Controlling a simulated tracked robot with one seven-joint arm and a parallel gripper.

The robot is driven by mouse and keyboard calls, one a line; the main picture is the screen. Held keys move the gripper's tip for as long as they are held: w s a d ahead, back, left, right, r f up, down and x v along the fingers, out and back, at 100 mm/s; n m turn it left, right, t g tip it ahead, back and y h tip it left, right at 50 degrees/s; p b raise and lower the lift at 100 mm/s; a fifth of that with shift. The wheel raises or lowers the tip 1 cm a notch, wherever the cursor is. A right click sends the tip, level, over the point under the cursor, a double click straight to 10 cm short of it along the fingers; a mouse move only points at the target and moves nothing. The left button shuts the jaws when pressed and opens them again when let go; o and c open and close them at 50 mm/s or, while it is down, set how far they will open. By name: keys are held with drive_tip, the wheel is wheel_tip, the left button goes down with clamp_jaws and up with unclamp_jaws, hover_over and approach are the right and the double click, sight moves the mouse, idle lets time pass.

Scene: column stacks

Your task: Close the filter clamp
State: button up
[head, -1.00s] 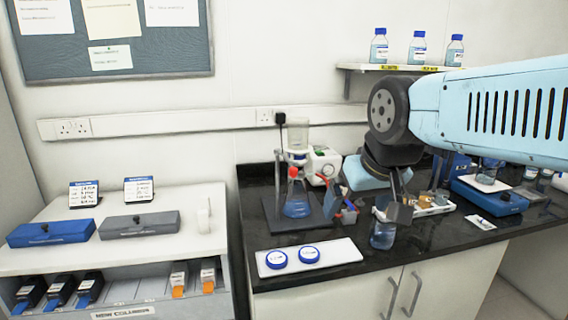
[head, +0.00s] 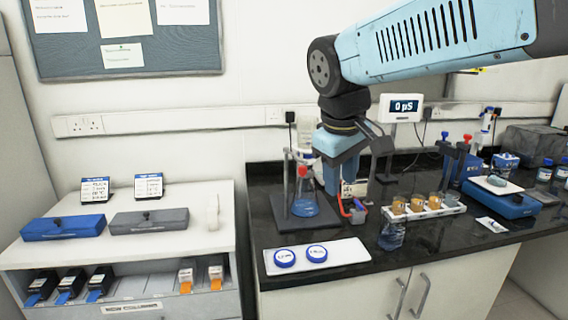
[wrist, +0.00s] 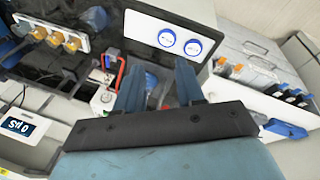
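The filter stand (head: 288,185) is on the black bench, with a flask of blue liquid (head: 304,206) on its base and a red part (head: 303,172) at the flask's neck. The clear funnel (head: 304,150) above is partly covered by my arm. I cannot make out the clamp or whether it is open. My gripper (head: 333,188) points down just right of the flask, apart from it as far as I can tell. In the wrist view my gripper's two blue fingers (wrist: 160,80) are apart, with nothing clearly held between them.
A white tray with two blue-rimmed discs (head: 350,249) lies at the bench's front edge. Right of the gripper are a small holder with red and blue tools (head: 358,214), a beaker (head: 392,235) and a rack of amber vials (head: 450,209). A meter (head: 402,108) stands behind.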

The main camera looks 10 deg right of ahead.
drive_tip(key=w+a+r+n+h, duration=0.1)
drive_tip(key=w+a+n, duration=0.1)
drive_tip(key=w+a+r+n+g+h, duration=0.1)
drive_tip(key=w+a+n, duration=0.1)
drive_tip(key=w+a+r+n+g+h, duration=0.1)
drive_tip(key=w+a+n, duration=0.1)
drive_tip(key=shift+w+a+r, duration=0.1)
drive_tip(key=shift+w+a, duration=0.1)
drive_tip(key=shift+a, duration=0.1)
clamp_jaws()
drive_tip(key=w+a+r+n+h, duration=0.1)
drive_tip(key=w+a+n+h, duration=0.1)
drive_tip(key=a, duration=0.4)
drive_tip(key=w+a+r+n+h, duration=0.1)
drive_tip(key=w+a+n, duration=0.4)
drive_tip(key=shift+a+g+h, duration=0.4)
